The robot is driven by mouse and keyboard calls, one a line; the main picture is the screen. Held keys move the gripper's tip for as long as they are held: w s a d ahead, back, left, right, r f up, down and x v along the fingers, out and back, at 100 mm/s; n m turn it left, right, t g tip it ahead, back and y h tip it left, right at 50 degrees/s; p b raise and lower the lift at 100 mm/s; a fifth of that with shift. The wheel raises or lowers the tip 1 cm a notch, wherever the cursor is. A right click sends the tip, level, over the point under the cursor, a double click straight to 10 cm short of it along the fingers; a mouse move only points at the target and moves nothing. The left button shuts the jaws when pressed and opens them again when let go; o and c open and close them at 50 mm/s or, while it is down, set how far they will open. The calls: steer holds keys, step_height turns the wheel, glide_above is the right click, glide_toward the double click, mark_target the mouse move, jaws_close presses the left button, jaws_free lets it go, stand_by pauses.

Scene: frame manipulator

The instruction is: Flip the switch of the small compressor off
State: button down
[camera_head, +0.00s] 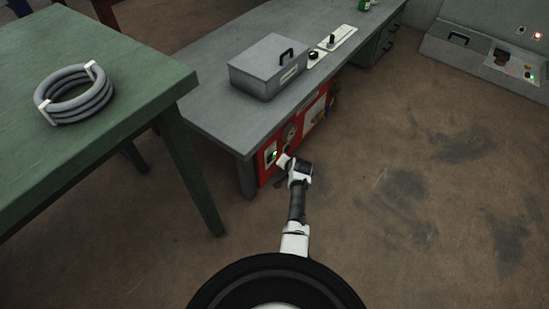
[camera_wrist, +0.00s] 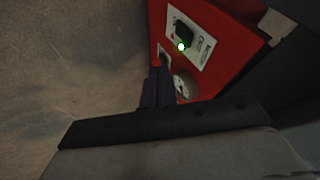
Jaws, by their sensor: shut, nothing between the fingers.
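The small compressor (camera_head: 300,132) is a red unit under the front edge of the grey workbench. Its white switch plate, with a dark switch (camera_wrist: 184,33) and a lit green lamp (camera_wrist: 181,47), is at the top of the wrist view. In the head view the switch plate (camera_head: 271,155) is at the compressor's near left end. My gripper (camera_head: 282,160) is close in front of that end. In the wrist view its dark fingers (camera_wrist: 157,86) are shut and empty, just below the plate. I cannot tell whether they touch the red face.
A grey box (camera_head: 268,68) with a black handle and a control strip (camera_head: 332,46) are on the workbench (camera_head: 205,75). A green table (camera_head: 130,85) at left bears a coiled grey hose (camera_head: 72,98). A grey console (camera_head: 480,55) is at upper right. Floor at right is clear.

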mark_target(271, 158)
steer(key=w+a+f+b, duration=0.5)
steer(key=w+f+b, duration=0.2)
steer(key=b, duration=0.7)
steer(key=shift+w, duration=0.8)
steer(key=shift+w+a+g+h, duration=0.25)
steer(key=shift+a+g+h, duration=0.05)
steer(key=shift+r, duration=0.1)
